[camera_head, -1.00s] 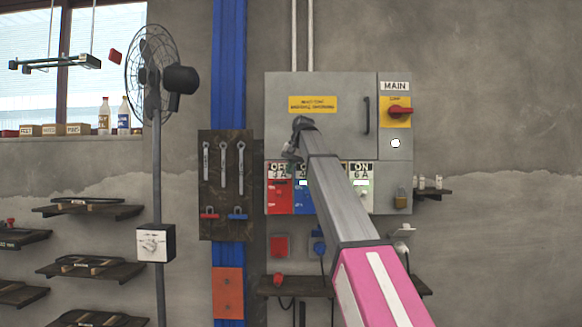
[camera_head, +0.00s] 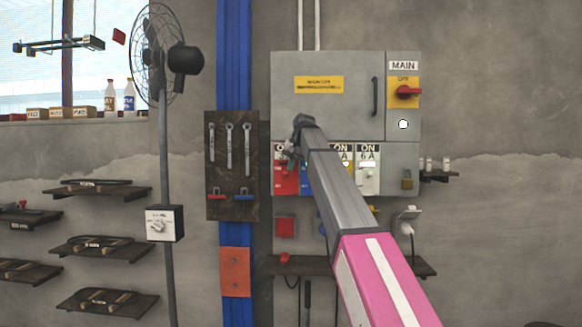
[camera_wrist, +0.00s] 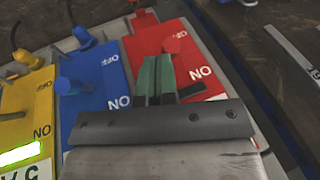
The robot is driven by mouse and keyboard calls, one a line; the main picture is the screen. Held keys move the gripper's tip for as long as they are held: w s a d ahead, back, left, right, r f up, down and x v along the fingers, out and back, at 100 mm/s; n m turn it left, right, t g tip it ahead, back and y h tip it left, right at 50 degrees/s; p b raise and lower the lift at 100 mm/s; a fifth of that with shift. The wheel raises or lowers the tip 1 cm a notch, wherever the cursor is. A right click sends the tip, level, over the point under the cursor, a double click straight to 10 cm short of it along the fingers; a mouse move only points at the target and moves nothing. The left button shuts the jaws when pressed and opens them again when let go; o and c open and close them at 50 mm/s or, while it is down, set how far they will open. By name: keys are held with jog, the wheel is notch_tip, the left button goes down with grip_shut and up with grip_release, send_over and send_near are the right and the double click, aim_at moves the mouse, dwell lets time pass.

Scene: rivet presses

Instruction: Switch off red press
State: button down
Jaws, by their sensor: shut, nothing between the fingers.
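The red switch panel (camera_head: 286,181) is at the left end of a row on the grey cabinet, with an ON sign above it. My gripper (camera_head: 291,158) is in front of its upper part and hides some of it. In the wrist view, my green fingers (camera_wrist: 158,78) are shut and empty over the red panel (camera_wrist: 205,72). The red lever knob (camera_wrist: 176,43) is just beyond the fingertips; I cannot tell whether they touch it. The panel's ON mark is nearer the gripper mount and its OFF mark nearer the knob.
The blue panel (camera_wrist: 96,80) with its blue lever (camera_wrist: 66,86) is close beside the red one. The yellow panel (camera_wrist: 22,105) lies beyond it. The MAIN switch (camera_head: 407,91) is at upper right. A wrench board (camera_head: 231,184) hangs left of the cabinet.

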aim_at(291, 176)
jog(key=shift+s+f+t, duration=0.25)
jog(key=shift+s+t, duration=0.05)
jog(key=shift+t, duration=0.6)
jog(key=shift+f+t, duration=0.1)
jog(key=shift+t, duration=0.3)
jog(key=shift+s+f, duration=0.1)
jog(key=shift+s, duration=0.05)
jog(key=f+t, duration=0.1)
jog(key=t, duration=0.1)
jog(key=s+f+n+t, duration=0.1)
jog(key=f+t, duration=0.1)
jog(key=shift+s+t, duration=0.2)
jog(key=shift+t, duration=0.1)
jog(key=shift+r, duration=0.1)
